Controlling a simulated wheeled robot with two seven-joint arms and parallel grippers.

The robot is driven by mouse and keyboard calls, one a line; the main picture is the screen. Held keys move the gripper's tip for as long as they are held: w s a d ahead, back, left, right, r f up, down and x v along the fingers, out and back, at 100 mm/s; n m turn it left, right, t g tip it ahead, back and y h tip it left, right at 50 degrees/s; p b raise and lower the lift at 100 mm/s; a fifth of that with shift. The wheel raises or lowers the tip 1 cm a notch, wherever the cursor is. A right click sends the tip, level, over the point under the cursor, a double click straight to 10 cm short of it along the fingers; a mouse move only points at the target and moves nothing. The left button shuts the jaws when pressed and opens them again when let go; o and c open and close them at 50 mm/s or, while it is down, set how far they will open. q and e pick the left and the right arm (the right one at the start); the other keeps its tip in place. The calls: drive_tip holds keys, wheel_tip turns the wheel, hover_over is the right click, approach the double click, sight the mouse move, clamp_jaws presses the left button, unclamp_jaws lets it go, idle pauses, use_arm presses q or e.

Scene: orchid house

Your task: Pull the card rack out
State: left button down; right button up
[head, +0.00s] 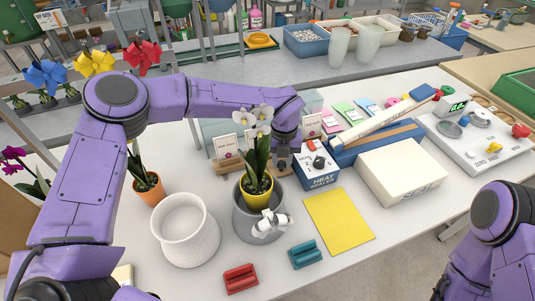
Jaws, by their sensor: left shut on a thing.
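The card rack (233,169) is a low wooden strip with small white cards standing in it, on the white table behind the potted white orchid. One card (226,147) stands at its left part and another (311,126) at its right. My left gripper (284,161) points down at the rack's middle, just right of the orchid's flowers, and is shut on the rack. Its fingertips are small and partly hidden. Of my right arm only purple links show at the bottom right; its gripper is out of view.
A white orchid in a yellow pot (257,188) stands in a grey pot (244,224) right in front of the rack. The heat box (317,176) is close on the right. A white ribbed pot (186,233) and yellow sheet (338,220) lie nearer. Bare table shows at front right.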

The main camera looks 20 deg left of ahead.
use_arm(q)
drive_tip(key=shift+d+r, duration=0.1)
drive_tip(key=c, duration=0.8)
unclamp_jaws()
drive_tip(key=shift+c, duration=0.2)
drive_tip(key=shift+r, duration=0.2)
wheel_tip(320, 180, up, 10)
drive_tip(key=b, duration=0.2)
drive_tip(key=shift+d+r, duration=0.1)
